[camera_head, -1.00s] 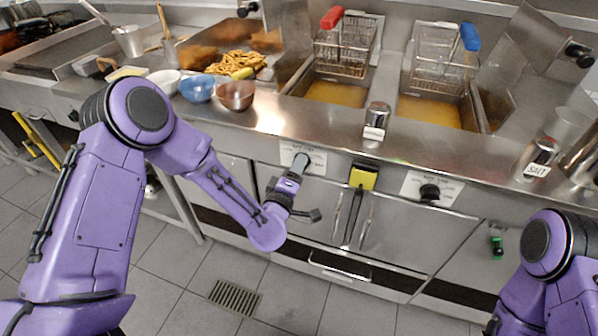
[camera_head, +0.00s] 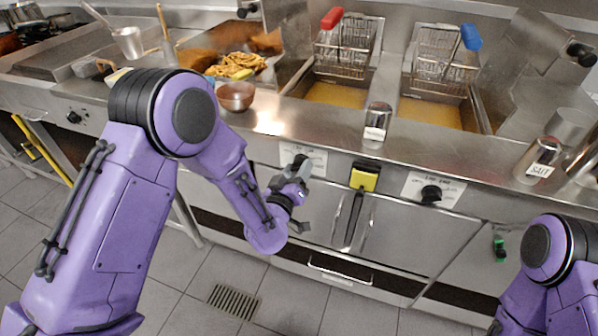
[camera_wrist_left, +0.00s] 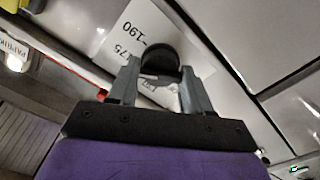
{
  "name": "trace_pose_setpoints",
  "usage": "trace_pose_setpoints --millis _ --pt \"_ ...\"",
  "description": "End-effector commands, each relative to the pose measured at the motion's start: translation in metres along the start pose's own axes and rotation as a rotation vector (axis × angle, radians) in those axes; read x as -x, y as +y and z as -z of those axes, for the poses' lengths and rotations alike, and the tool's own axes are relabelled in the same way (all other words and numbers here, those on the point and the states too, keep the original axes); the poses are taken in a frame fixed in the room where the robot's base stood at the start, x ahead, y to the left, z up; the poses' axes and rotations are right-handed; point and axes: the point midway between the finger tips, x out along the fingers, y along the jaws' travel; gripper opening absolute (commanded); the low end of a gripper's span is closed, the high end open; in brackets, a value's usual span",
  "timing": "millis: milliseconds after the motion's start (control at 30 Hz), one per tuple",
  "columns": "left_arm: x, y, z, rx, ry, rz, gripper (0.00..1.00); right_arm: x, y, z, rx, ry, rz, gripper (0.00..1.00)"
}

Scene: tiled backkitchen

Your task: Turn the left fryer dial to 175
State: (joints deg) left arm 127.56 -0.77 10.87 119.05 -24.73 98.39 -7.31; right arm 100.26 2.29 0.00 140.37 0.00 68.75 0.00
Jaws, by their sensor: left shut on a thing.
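The left fryer dial (camera_head: 299,160) is a black knob on a white label plate (camera_head: 317,160) on the fryer front. My left gripper (camera_head: 301,171) is at this dial and partly covers it in the head view. In the left wrist view the dial (camera_wrist_left: 160,58) is between the two fingers of the gripper (camera_wrist_left: 160,84), which is shut on it. The label (camera_wrist_left: 134,38) shows "175" and "-190" beside the dial. The dial's pointer cannot be made out. Part of my right arm shows at the lower right; its gripper is out of view.
A second dial (camera_head: 431,193) is further right, with a yellow-labelled box (camera_head: 364,178) between. Two fryer baskets, red-handled (camera_head: 342,47) and blue-handled (camera_head: 441,55), stand above the oil. A shaker (camera_head: 377,122) and a bowl (camera_head: 236,96) stand near the counter edge.

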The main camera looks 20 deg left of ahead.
Motion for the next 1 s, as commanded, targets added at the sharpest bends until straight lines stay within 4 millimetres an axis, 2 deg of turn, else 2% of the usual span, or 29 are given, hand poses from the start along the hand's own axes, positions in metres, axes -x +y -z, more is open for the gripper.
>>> trace_pose_setpoints --millis 567,600,633,667,900,1000 --pt "0.0013 -0.0008 -0.0021 -0.031 -0.006 0.002 0.18 -0.0006 0.0000 -0.0002 0.000 0.000 0.000 0.00" --pt "0.0013 -0.0008 -0.0021 -0.031 -0.006 0.002 0.59 -0.0006 -0.0001 -0.0002 0.000 0.000 0.000 0.00" --pt "0.0013 -0.0008 -0.0021 -0.031 -0.006 0.002 0.68 -0.0006 -0.0001 -0.0003 0.000 0.000 0.000 0.00" --pt "0.0012 -0.0007 -0.0019 -0.031 -0.006 0.001 0.71 -0.0006 -0.0001 -0.0002 0.000 0.000 0.000 0.00" --pt "0.0007 -0.0001 -0.0011 -0.030 -0.003 0.000 0.71 -0.0006 -0.0001 -0.0002 0.000 0.000 0.000 0.00" --pt "0.0069 -0.0001 -0.0021 -0.031 -0.005 -0.001 0.71 -0.0022 -0.0002 -0.0009 0.000 0.000 0.000 0.00"
